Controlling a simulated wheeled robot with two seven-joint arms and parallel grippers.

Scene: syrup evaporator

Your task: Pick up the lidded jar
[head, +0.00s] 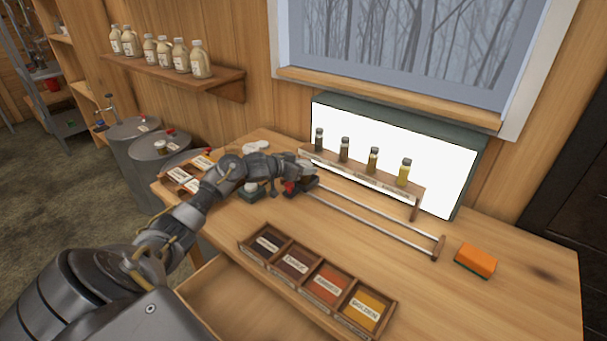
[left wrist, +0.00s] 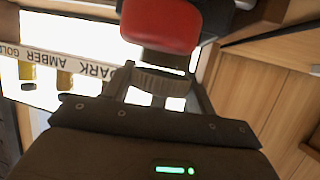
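My left gripper (head: 298,178) is over the back of the table, in front of the sample rack. A red and dark thing (head: 291,188) shows right under its tip. In the left wrist view a red thing with dark ends (left wrist: 160,25) fills the top centre, at the fingers of my left gripper (left wrist: 163,75). I cannot tell whether the fingers press on it. A small pale-topped, dark green item (head: 249,191) stands beside the wrist, partly hidden by the arm. I cannot tell which of these is the lidded jar. My right gripper is not in view.
The rack (head: 365,180) holds several vials before a lit panel (head: 450,165). Two metal rails (head: 375,217) run to the right. A wooden tray with labelled compartments (head: 316,287) lies in front, above an open drawer (head: 235,300). An orange sponge (head: 476,260) lies right.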

